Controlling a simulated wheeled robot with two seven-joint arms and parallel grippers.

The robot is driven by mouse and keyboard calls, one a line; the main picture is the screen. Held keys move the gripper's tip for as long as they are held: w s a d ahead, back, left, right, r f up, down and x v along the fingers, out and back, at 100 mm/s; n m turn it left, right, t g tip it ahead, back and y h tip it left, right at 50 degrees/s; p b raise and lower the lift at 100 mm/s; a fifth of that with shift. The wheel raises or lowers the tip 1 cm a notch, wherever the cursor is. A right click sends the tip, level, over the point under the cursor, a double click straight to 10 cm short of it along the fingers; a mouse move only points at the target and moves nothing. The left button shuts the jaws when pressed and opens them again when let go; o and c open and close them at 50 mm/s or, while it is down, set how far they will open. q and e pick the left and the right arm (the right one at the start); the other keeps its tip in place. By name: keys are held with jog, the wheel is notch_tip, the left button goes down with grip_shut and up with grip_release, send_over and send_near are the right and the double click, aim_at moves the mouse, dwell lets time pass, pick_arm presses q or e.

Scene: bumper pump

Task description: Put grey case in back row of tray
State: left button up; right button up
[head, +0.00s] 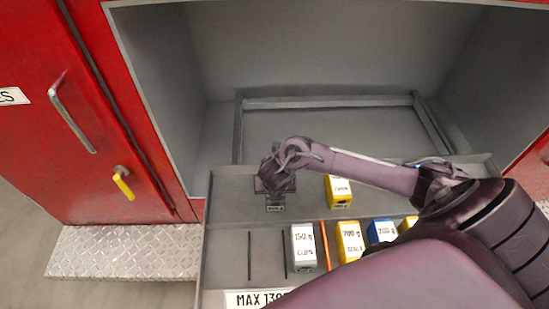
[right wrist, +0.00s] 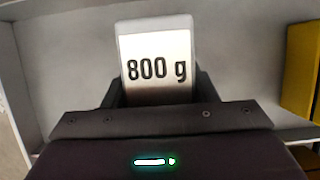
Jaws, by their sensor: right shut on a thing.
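My right gripper (head: 275,182) is over the left part of the back row of the tray (head: 222,243). In the right wrist view the gripper (right wrist: 157,97) is shut on a light grey case (right wrist: 158,35) with an "800 g" label, which sits upright between the fingers. In the head view the gripper hides most of this case, and I cannot tell whether it touches the tray floor. A small dark tag shows just in front of the gripper. My left gripper is not in view.
A yellow case (head: 339,190) stands right of the gripper in the back row. The front row has a grey "150 g" case (head: 303,247), a yellow case (head: 349,242) and a blue case (head: 381,232). A red door (head: 90,120) is at left. My arm covers the tray's right side.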

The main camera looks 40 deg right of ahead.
jog(key=shift+w+f, duration=0.1)
jog(key=shift+f, duration=0.05)
jog(key=shift+f, duration=0.1)
jog(key=o, duration=1.6)
jog(key=shift+r, duration=0.35)
jog(key=p+v, duration=0.5)
jog(key=v, duration=0.6)
jog(key=shift+s+a+r, duration=0.1)
jog(key=shift+s+r, duration=0.15)
